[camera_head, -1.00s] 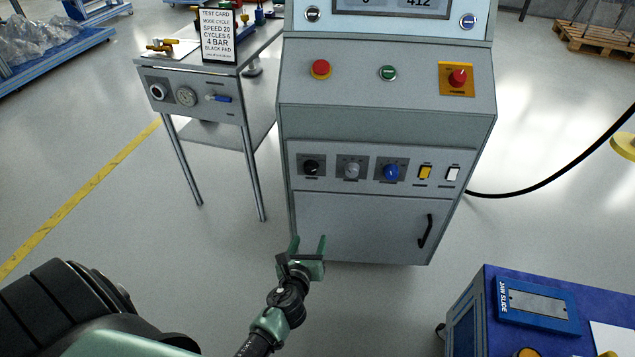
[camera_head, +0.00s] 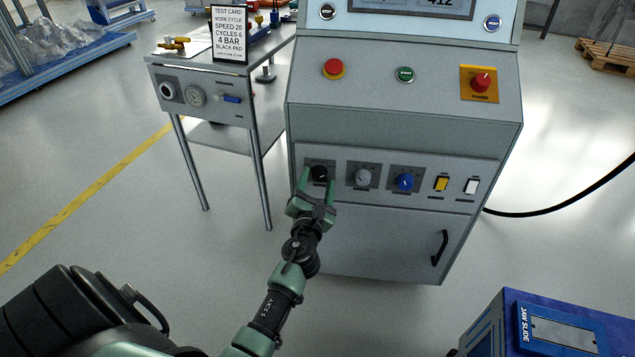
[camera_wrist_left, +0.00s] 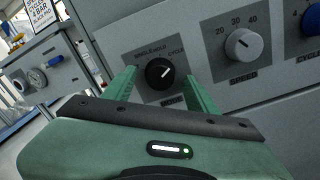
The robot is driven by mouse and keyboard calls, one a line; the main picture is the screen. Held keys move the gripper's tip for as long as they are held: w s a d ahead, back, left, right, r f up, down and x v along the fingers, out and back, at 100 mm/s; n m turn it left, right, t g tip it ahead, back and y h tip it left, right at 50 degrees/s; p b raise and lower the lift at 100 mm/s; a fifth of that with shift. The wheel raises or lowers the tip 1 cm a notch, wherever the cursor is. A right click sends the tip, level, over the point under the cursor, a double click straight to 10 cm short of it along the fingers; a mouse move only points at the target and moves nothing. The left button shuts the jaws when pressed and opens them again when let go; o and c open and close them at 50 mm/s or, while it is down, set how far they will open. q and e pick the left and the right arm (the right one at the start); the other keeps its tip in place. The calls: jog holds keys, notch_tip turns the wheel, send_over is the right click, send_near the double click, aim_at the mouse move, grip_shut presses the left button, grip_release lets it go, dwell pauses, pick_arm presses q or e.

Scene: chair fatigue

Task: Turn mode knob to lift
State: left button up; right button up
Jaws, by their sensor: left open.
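The black mode knob (camera_head: 319,173) sits at the left end of the row on the grey machine's front panel. In the left wrist view the black knob (camera_wrist_left: 159,72) shows a white pointer line aimed up and to the right, on a dark plate with small lettering. My left gripper (camera_head: 318,180) is open, with its green fingers either side of the knob in the picture. In the left wrist view the left gripper (camera_wrist_left: 160,88) has a finger on each side of the knob; I cannot tell whether they touch it. My right gripper is not in view.
A grey knob (camera_head: 362,176) and a blue knob (camera_head: 404,181) stand to the right, then a yellow switch (camera_head: 441,184) and a white switch (camera_head: 471,186). A red emergency button (camera_head: 333,68) is above. A side table (camera_head: 208,132) stands left, a blue cabinet (camera_head: 490,325) lower right.

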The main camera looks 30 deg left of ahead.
pick_arm(q)
jog(key=shift+w+a, duration=0.1)
jog(key=shift+w, duration=0.1)
grip_shut()
